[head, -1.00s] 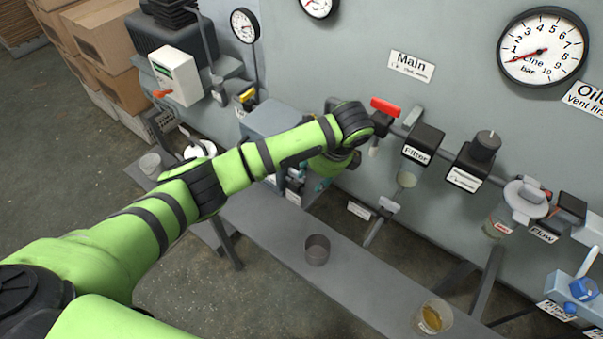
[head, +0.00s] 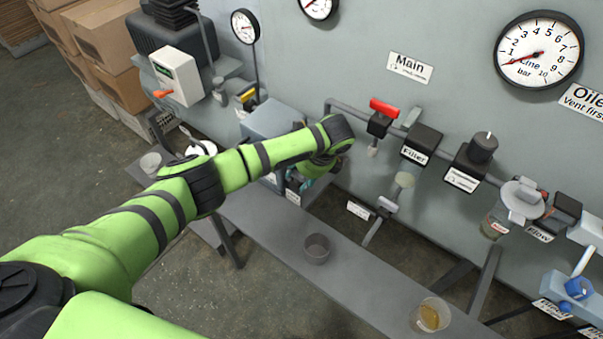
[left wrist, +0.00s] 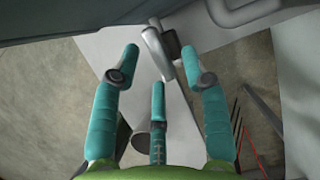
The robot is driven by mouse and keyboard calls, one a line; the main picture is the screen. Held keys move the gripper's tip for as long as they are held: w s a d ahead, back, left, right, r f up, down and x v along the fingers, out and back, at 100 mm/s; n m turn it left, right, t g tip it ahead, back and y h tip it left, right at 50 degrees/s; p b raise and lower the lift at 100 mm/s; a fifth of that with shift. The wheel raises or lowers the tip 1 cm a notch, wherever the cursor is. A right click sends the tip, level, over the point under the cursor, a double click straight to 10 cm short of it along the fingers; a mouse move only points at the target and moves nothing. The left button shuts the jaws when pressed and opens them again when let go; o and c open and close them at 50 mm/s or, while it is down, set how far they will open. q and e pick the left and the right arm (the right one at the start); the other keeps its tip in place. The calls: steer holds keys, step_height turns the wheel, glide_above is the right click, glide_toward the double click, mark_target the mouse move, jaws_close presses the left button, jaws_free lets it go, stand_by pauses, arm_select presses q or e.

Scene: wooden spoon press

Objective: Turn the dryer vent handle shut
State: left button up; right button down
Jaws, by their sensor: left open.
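A pale grey lever handle (left wrist: 157,53) with a dark block at its side shows in the left wrist view, between the tips of my outer fingers. I cannot tell for sure that it is the dryer vent handle. My left gripper (left wrist: 160,66) has its teal fingers spread apart and empty around the near side of this lever. I see no clear contact. In the head view my left gripper (head: 303,181) is mostly hidden behind my green forearm, beside the grey box (head: 268,118) on the bench. My right gripper is not in view.
A red-handled valve (head: 383,112) and a Filter block (head: 420,144) sit on the wall pipe to the right. A dark cup (head: 317,249) and a clear cup with amber liquid (head: 431,315) stand on the grey bench (head: 262,221). Gauges hang above.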

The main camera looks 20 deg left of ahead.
arm_select(q)
jaws_close()
